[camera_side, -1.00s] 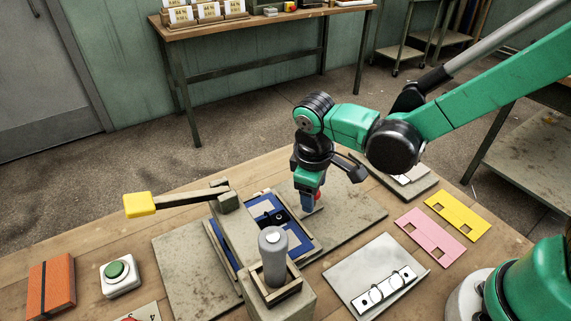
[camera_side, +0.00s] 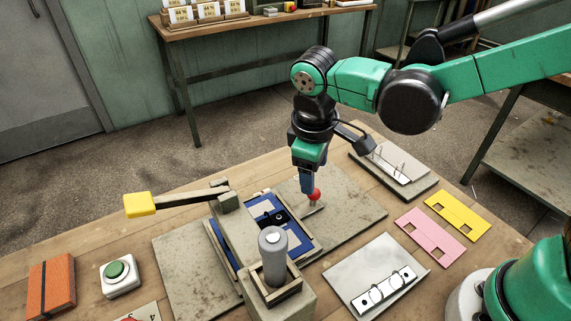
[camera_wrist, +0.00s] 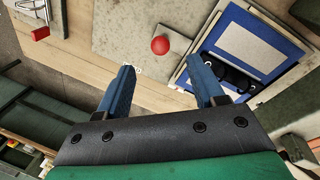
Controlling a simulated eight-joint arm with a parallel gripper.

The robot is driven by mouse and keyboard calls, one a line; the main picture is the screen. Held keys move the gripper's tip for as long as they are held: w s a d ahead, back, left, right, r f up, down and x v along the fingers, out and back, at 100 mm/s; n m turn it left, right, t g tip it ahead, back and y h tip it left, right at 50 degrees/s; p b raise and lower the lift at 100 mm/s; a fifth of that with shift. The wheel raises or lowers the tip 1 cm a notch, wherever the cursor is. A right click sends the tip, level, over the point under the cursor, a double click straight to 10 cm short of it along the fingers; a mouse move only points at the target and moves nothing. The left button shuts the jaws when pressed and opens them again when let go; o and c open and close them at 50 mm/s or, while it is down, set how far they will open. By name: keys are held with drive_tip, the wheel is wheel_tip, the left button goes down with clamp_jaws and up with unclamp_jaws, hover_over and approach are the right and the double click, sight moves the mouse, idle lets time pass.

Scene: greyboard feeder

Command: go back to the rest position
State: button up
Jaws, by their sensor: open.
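My gripper (camera_side: 306,188) hangs from the green arm above the grey board at the middle of the table. Its blue fingers point down, beside and slightly above a red ball-shaped knob (camera_side: 315,194). In the wrist view my gripper (camera_wrist: 165,85) has its two blue fingers apart with nothing between them. The red knob (camera_wrist: 160,45) shows beyond the fingertips, apart from them. A blue feeder bed (camera_side: 268,212) with a grey post lies just left of the gripper.
A lever with a yellow handle (camera_side: 140,204) sticks out to the left. A green button (camera_side: 117,271), an orange book (camera_side: 51,285), pink card (camera_side: 435,236), yellow card (camera_side: 458,215) and a metal plate with rings (camera_side: 376,277) lie around. The air above the table is mostly clear.

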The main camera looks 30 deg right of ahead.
drive_tip(key=shift+s+d+r, duration=0.1)
drive_tip(key=shift+d+r, duration=0.15)
drive_tip(key=shift+d, duration=0.05)
drive_tip(key=s+d+r+m+t+y, duration=0.1)
drive_tip(key=s+d+r+m+t, duration=0.3)
drive_tip(key=d, duration=0.5)
drive_tip(key=shift+s+d+m+t+y, duration=0.15)
drive_tip(key=shift+d+m+t+y, duration=0.2)
drive_tip(key=shift+m+t, duration=0.85)
